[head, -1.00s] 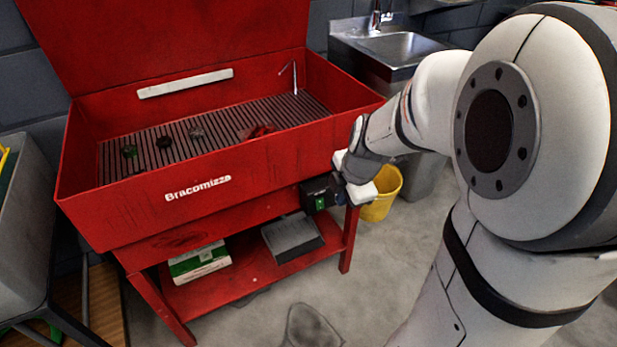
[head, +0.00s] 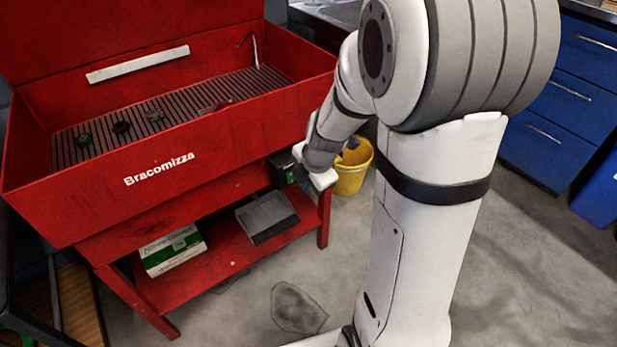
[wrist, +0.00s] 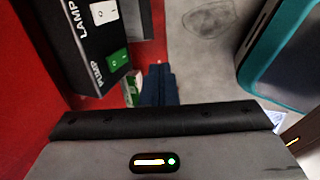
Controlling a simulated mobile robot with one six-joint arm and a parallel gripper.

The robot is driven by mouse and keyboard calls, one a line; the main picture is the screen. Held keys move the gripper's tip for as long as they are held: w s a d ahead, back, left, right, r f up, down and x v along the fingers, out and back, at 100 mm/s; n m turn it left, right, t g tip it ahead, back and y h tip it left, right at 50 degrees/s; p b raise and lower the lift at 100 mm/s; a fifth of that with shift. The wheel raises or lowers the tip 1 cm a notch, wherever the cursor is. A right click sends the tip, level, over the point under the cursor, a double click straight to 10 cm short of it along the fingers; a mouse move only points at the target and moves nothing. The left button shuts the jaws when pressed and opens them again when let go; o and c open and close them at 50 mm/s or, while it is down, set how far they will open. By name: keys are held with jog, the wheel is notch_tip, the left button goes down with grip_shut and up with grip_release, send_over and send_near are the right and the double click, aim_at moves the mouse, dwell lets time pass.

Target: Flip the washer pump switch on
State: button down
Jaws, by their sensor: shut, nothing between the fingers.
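The washer is the red Bracomizza parts washer (head: 200,170) with its lid up. A black switch box (head: 281,168) sits at its front right corner; in the wrist view it fills the upper left (wrist: 85,45). The green switch, labelled PUMP (wrist: 117,61), is on the box's face, beside a white switch labelled LAMP (wrist: 103,12). I cannot tell which way the pump switch is tipped. My gripper (wrist: 159,72) is shut and empty, its dark fingers just right of the pump switch in the wrist view. Any contact cannot be made out.
A yellow bucket (head: 354,168) stands on the floor behind my gripper. A grey box (head: 267,217) and a green-and-white carton (head: 172,250) lie on the washer's lower shelf. Blue drawers (head: 556,105) stand at the right. The floor in front is open.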

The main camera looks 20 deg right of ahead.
aim_at(291, 177)
jog(key=shift+w+a+f, duration=0.25)
jog(key=shift+w+f, duration=0.25)
jog(key=shift+w, duration=0.25)
jog(key=shift+w+a+f, duration=0.25)
jog(key=shift+w+f, duration=0.25)
jog(key=shift+w, duration=0.3)
jog(key=shift+w+a+f, duration=0.25)
jog(key=shift+w+f, duration=0.25)
jog(key=shift+w, duration=0.25)
jog(key=shift+f+b, duration=0.15)
jog(key=shift+b, duration=0.2)
jog(key=shift+w+a+b, duration=0.1)
jog(key=shift+w+b, duration=0.15)
jog(key=shift+b, duration=0.3)
